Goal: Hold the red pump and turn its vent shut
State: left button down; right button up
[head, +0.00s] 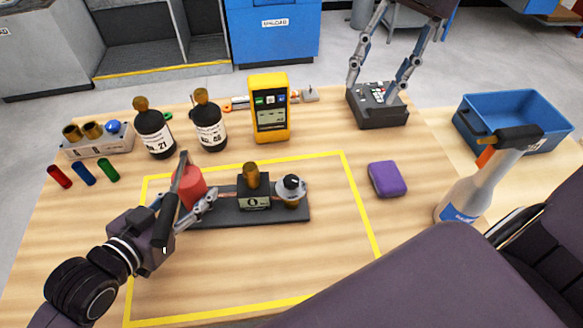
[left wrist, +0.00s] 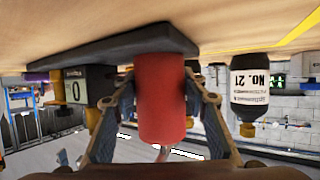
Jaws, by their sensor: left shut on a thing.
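The red pump (head: 189,183) is an upright red cylinder at the left end of a dark base plate (head: 235,217). My left gripper (head: 195,178) is shut on the pump from the left, and its fingers lie along both sides. In the left wrist view the red cylinder (left wrist: 161,105) sits between the two fingers (left wrist: 160,80). A dark gauge box (head: 253,192) with a brass cap stands mid-plate. A pale round knob with a black top (head: 291,186) is at the right end; I cannot tell its setting.
A dark control box (head: 378,108) shows below my right gripper. A purple block (head: 387,179), a spray bottle (head: 470,197) and a blue bin (head: 512,115) are to the right. Two black bottles (head: 155,135) and a yellow meter (head: 270,110) stand behind. Yellow tape surrounds clear table in front.

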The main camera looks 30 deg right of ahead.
jog(key=s+d+n+y, duration=0.1)
jog(key=s+d+n, duration=0.1)
jog(key=s+d, duration=0.1)
jog(key=n+h, duration=0.5)
jog(key=n, duration=2.6)
send_over(291, 179)
notch_tip(291, 179, down, 4)
notch_tip(291, 179, down, 12)
jog(key=shift+r, duration=0.25)
